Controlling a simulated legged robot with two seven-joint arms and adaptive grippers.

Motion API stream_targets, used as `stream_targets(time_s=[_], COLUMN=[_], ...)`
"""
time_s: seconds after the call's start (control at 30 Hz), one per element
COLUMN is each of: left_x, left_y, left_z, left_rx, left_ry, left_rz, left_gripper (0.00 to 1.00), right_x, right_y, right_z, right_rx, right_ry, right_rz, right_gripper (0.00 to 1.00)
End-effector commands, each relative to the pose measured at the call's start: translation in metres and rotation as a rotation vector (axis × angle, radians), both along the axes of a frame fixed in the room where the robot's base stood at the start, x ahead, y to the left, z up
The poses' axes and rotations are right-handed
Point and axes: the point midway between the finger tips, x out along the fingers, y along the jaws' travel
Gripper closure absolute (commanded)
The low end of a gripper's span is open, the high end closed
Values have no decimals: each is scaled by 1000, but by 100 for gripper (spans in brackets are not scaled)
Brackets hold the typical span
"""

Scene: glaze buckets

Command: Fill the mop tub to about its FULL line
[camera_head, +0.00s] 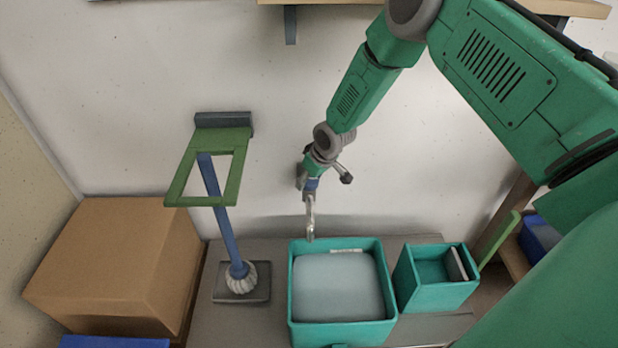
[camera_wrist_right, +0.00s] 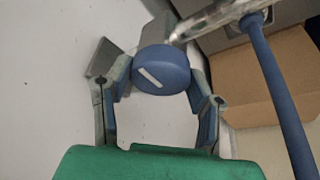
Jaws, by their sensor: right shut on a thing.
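The mop tub (camera_head: 292,290) is a teal square tub below the wall tap. Pale grey water (camera_head: 338,287) fills much of it, its surface close under a small white label (camera_head: 348,251) on the back inner wall. I cannot read the label. The metal tap spout (camera_head: 310,215) points down over the tub's back left part; I cannot tell if water runs. My right gripper (camera_head: 312,182) is at the tap. In the wrist view its fingers (camera_wrist_right: 157,88) are shut around the blue round tap knob (camera_wrist_right: 165,72), which has a white bar mark. My left gripper is not seen.
A smaller teal bucket (camera_head: 440,294) stands right of the tub. A blue-handled mop (camera_head: 224,225) stands left in a green bracket (camera_head: 180,190). A cardboard box (camera_head: 115,260) is at far left. A shelf (camera_head: 330,2) is above.

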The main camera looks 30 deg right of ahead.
Motion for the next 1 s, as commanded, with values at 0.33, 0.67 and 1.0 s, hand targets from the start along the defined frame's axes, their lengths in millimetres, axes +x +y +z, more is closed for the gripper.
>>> stream_targets(time_s=[0.33,0.67,1.0], left_x=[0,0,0], left_y=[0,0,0], left_z=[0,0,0], left_rx=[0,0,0], left_ry=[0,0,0], left_rz=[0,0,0], left_gripper=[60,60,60], right_x=[0,-1,-1], right_y=[-1,-1,-1], right_z=[-1,-1,0], right_rx=[-2,-2,-1], right_ry=[2,3,1], right_rz=[74,76,75], right_gripper=[82,82,32])
